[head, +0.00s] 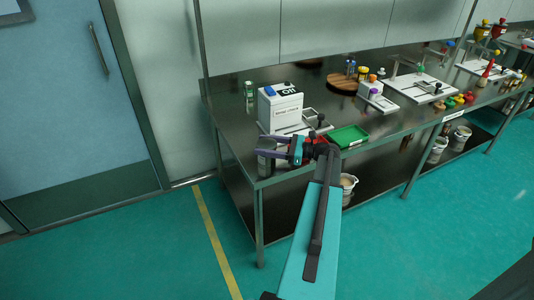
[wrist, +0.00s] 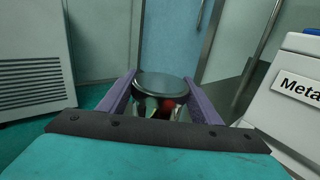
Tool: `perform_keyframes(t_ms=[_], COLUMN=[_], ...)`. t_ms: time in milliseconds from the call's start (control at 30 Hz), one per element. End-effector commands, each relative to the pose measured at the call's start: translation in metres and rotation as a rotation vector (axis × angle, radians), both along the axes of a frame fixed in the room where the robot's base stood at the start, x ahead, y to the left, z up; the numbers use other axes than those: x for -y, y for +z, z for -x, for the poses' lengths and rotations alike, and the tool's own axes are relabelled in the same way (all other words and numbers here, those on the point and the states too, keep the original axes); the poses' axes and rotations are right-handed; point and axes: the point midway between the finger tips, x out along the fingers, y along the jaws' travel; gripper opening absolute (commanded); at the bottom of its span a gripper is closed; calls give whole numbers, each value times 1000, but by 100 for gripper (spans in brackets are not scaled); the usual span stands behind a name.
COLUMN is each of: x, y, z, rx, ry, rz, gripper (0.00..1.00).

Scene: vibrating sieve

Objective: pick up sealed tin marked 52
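A grey metal tin with a flat dark lid (wrist: 161,86) stands between my gripper's two purple fingers in the wrist view. Its shiny side reflects the gripper, and I cannot read a mark on it. In the head view the tin (head: 266,163) is near the left front corner of the steel table, partly hidden by the fingers. My gripper (head: 268,146) reaches in level from the right with its fingers spread on both sides of the tin. In the wrist view the gripper (wrist: 160,98) appears open, with little gap to the tin.
A white box machine (head: 281,110) stands just behind the tin; it also shows in the wrist view (wrist: 287,103). A green tray (head: 348,136) lies to the right. A greenish can (head: 249,91) stands at the back left. The table's left edge is close.

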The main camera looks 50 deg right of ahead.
Motion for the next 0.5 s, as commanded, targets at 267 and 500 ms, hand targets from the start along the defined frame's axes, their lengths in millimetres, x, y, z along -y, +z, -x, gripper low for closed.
perform_keyframes(t_ms=[267, 500], x=[0, 0], y=[1, 7], z=[0, 0], rx=[1, 2], ry=[0, 0], rz=[-1, 1], gripper=[30, 30])
